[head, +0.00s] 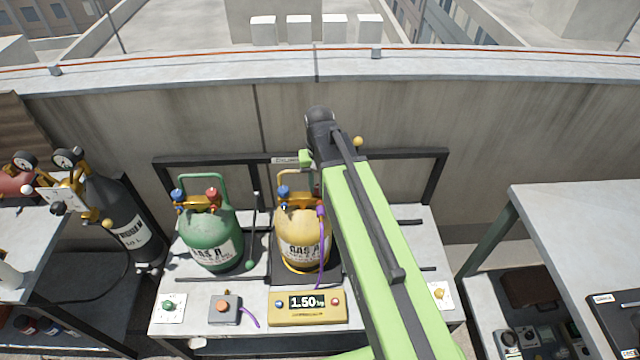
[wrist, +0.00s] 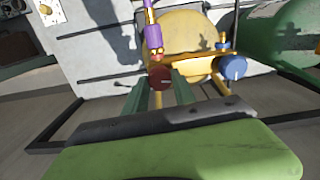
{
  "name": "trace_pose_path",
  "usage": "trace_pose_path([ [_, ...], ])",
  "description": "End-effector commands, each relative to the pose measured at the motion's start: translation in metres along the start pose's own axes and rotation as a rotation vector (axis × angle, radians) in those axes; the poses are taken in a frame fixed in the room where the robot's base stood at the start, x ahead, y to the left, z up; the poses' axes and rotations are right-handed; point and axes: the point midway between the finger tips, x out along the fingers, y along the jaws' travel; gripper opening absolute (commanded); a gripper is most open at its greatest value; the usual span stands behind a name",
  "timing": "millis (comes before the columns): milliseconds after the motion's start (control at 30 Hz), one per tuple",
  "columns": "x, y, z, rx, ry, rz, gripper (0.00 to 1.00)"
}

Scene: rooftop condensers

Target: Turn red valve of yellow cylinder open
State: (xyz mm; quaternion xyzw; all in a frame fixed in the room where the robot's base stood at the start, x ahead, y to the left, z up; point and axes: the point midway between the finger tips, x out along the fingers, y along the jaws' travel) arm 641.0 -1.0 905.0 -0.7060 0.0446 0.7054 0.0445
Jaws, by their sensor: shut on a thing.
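The yellow cylinder (head: 303,245), labelled as gas, stands upright on a dark scale plate on the bench. A purple hose (head: 321,250) runs down its right side. Its blue valve (head: 283,191) is clear in the head view; the red valve is mostly hidden there by my arm. In the wrist view the red valve (wrist: 160,77) sits below the purple hose fitting, with the blue valve (wrist: 231,67) to its right. My gripper (wrist: 159,88) has its two green fingers on either side of the red valve, shut on it. The valve's turn angle cannot be told.
A green cylinder (head: 211,237) with blue and red valves stands to the left. The scale display (head: 307,307) reads 1.50 at the front. A grey box with an orange button (head: 224,308) is beside it. A dark frame and a concrete wall (head: 180,120) stand behind.

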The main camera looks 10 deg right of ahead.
Motion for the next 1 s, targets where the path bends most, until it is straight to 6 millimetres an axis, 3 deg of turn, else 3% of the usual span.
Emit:
trace_pose_path([
  [1000,0.0006,-0.0004,0.0023,-0.963,-0.006,-0.002,0.0],
])
